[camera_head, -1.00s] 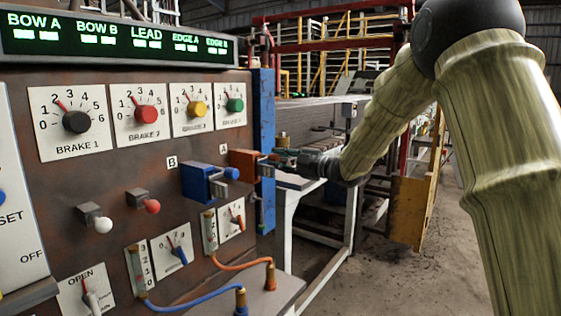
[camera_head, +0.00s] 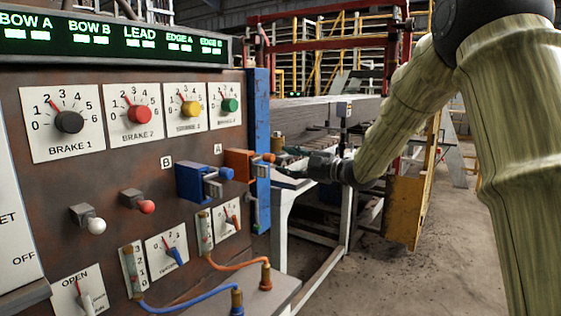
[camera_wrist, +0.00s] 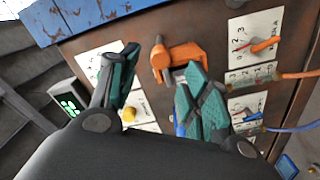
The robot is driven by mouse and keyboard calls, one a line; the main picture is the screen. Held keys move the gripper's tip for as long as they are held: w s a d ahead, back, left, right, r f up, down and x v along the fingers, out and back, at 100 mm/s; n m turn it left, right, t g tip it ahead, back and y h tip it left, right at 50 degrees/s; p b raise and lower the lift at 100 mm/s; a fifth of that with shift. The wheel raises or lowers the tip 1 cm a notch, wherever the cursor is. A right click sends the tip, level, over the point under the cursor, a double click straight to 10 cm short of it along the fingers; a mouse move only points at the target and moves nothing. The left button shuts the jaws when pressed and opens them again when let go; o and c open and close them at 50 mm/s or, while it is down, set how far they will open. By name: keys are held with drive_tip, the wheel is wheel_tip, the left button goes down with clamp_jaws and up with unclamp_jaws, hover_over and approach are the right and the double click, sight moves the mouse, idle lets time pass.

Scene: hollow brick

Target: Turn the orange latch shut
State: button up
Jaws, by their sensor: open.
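The orange latch (camera_head: 238,161) is on the rusty panel under the label A, with its orange-tipped handle pointing right, away from the panel. In the wrist view the orange latch (camera_wrist: 183,57) lies just beyond my fingertips, its orange handle at its left side. My gripper (camera_head: 288,155) is to the right of the latch in the head view, with a small gap between them. In the wrist view my gripper (camera_wrist: 158,66) has its two teal fingers spread apart with nothing between them. The right finger covers part of the latch's lower side.
A blue latch (camera_head: 192,183) is left of the orange one, under label B. Brake dials sit above, including a green knob (camera_head: 229,105). An orange cable (camera_head: 236,266) and a blue cable (camera_head: 190,302) loop below. A blue post (camera_head: 260,150) edges the panel; open floor lies right.

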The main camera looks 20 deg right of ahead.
drive_tip(key=shift+v, duration=1.5)
drive_tip(key=shift+d, duration=0.1)
wheel_tip(320, 180, down, 16)
drive_tip(key=a+m+h+p, duration=0.1)
drive_tip(key=a+m+h, duration=0.2)
drive_tip(key=m, duration=0.2)
drive_tip(key=s+a+f+m+g+h+p, duration=0.15)
drive_tip(key=s+f+m, duration=0.4)
drive_tip(key=f, duration=0.95)
drive_tip(key=s+a+f+m+g+h+p, duration=0.1)
drive_tip(key=s+a+f+m+g+h, duration=0.15)
drive_tip(key=s+f, duration=0.9)
drive_tip(key=s+a+f+m+g+h, duration=0.2)
drive_tip(key=s+f+m+g, duration=0.25)
drive_tip(key=s+f, duration=1.25)
drive_tip(key=s+f+m+g+h+p, duration=0.1)
drive_tip(key=s+f+g, duration=0.1)
drive_tip(key=s, duration=0.9)
drive_tip(key=s+a+f+m+g+h, duration=0.1)
drive_tip(key=s+g, duration=0.2)
drive_tip(key=s, duration=0.8)
drive_tip(key=shift+f+g+p, duration=0.35)
drive_tip(key=shift+f+p, duration=0.05)
